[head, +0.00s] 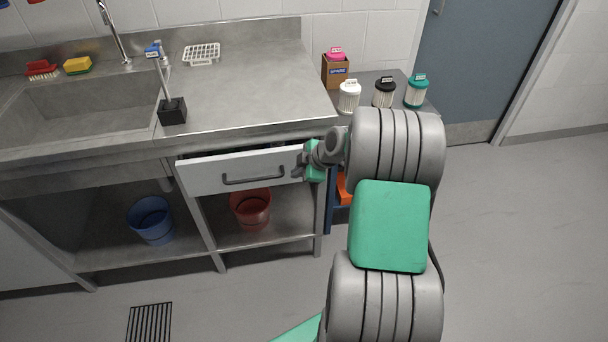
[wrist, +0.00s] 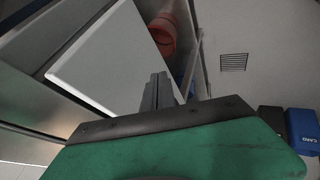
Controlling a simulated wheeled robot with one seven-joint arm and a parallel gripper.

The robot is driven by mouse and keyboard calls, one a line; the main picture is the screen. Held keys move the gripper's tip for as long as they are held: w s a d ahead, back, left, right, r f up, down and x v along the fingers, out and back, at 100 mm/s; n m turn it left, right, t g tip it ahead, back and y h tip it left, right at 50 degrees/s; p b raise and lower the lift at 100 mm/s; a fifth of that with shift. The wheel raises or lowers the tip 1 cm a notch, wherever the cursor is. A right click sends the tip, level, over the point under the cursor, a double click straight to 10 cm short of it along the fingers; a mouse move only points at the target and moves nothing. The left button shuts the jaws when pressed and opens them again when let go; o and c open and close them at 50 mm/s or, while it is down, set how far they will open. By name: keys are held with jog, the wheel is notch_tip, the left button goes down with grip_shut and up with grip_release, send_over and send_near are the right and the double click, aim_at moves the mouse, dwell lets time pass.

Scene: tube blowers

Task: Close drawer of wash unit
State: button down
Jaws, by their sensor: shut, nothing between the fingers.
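The wash unit (head: 250,95) is a steel counter with a sink at its left. Its drawer (head: 215,175) has a pale grey front with a dark bar handle (head: 253,179), and stands partly out, with a narrow dark gap behind its top edge. In the wrist view the drawer front (wrist: 105,60) is a large pale panel left of the fingers. My gripper (head: 298,169) is at the right end of the drawer front, right of the handle. Its fingers (wrist: 158,92) are together and empty. I cannot tell whether they touch the drawer front.
A red bucket (head: 250,208) and a blue bucket (head: 151,219) stand on the lower shelf. A side table (head: 372,82) with several lidded jars stands right of the unit. A black brush holder (head: 172,111) is on the counter. The floor (head: 510,240) at right is clear.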

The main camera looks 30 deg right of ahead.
jog(key=shift+w+d, duration=0.25)
jog(key=shift+w, duration=0.45)
jog(key=shift+f, duration=0.1)
